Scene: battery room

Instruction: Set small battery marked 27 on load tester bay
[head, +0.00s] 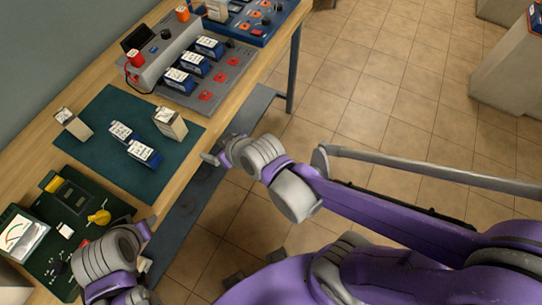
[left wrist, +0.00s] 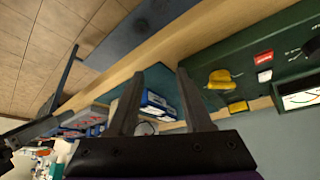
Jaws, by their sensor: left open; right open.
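Two blue batteries with white tops (head: 145,152) (head: 120,132) and two cream ones (head: 170,123) (head: 72,122) stand on the dark green mat (head: 105,105). Their numbers are too small to read, so I cannot tell which is 27. A green panel with a dial meter, yellow parts and a dark recess (head: 70,195), apparently the load tester, lies at lower left. My right gripper (head: 210,158) is open and empty just off the mat's right side. My left gripper (left wrist: 168,72) is open and empty; blue batteries (left wrist: 155,104) show beyond its fingers. In the head view its fingers are hidden.
A grey unit with several blue batteries and red squares (head: 215,85) stands behind the mat. A blue panel (head: 245,25) is farther back. The wooden table edge (head: 190,155) runs along the right, with open tiled floor (head: 350,90) beyond.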

